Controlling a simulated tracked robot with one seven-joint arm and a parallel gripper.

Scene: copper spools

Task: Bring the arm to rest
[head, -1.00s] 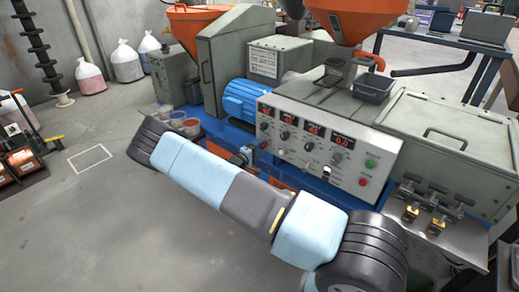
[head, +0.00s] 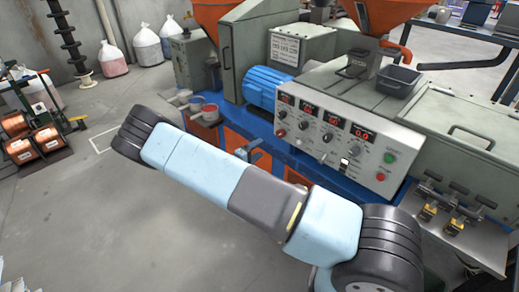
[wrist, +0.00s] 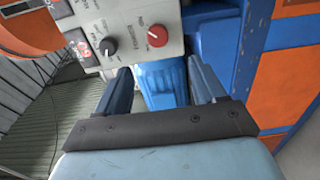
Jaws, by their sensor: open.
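My arm stretches across the lower middle of the head view, in front of a grey and blue machine (head: 420,138). My gripper (wrist: 160,82) shows in the wrist view, with its two dark fingers apart and nothing between them. Beyond the fingers are the machine's blue ribbed motor (wrist: 160,85) and its control panel (wrist: 130,25) with a red and a black knob. How far the fingertips are from the machine I cannot tell. The gripper cannot be made out in the head view.
Copper spools (head: 32,143) sit on a rack at the left. Bags (head: 147,46) stand by the back wall. Small tubs (head: 206,113) stand at the machine's left end. An orange hopper (head: 385,15) rises above it. Grey floor (head: 130,225) lies open at the lower left.

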